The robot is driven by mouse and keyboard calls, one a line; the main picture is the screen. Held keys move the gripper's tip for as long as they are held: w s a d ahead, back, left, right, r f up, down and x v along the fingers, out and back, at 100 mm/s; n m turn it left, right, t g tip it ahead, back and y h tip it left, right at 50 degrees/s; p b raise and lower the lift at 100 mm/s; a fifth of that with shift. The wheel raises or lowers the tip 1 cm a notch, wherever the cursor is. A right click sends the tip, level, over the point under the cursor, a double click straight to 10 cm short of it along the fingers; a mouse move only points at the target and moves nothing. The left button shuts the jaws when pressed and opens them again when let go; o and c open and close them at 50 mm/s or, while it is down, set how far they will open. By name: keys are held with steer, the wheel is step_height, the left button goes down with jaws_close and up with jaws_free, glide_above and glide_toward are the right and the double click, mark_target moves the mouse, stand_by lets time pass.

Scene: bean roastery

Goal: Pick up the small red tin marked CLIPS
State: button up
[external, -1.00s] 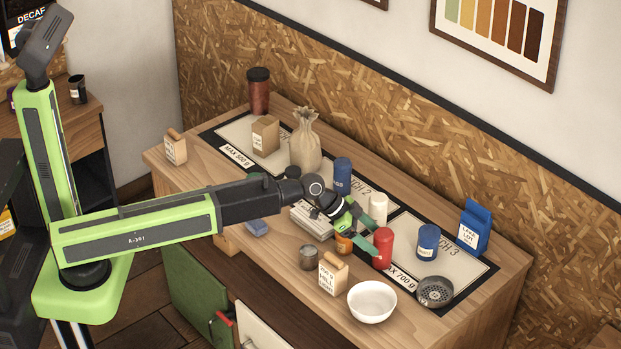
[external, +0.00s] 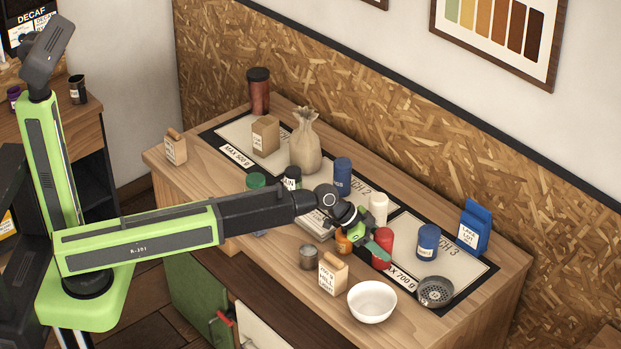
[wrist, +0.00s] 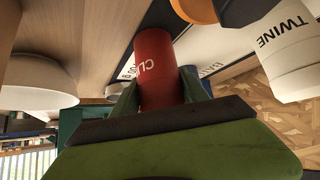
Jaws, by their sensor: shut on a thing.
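The small red tin (external: 382,240) stands near the front of the mat marked 3. In the wrist view the red tin (wrist: 157,65) shows white letters beginning "CL"; the rest is hidden. My gripper (external: 371,242) is at the tin, with a green finger across its near side. In the wrist view my gripper (wrist: 160,97) has a finger on each side of the tin and is shut on it. The tin looks upright at table level; I cannot tell if its base touches the mat.
A white TWINE tin (external: 378,208) and an orange jar (external: 344,243) stand close by. A blue tin (external: 428,242) is to the right.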

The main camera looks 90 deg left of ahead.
mark_target(385, 233)
jaws_close()
steer(key=shift+r+p, duration=0.6)
steer(key=shift+p, duration=0.05)
step_height(385, 233, up, 4)
steer(key=p, duration=0.4)
steer(key=s+d+r+p, duration=0.2)
steer(key=d+r+p, duration=0.3)
steer(key=d, duration=0.6)
steer(key=shift+s+d+r+p, duration=0.2)
steer(key=shift+s+r+p, duration=0.15)
steer(key=shift+s+r, duration=0.05)
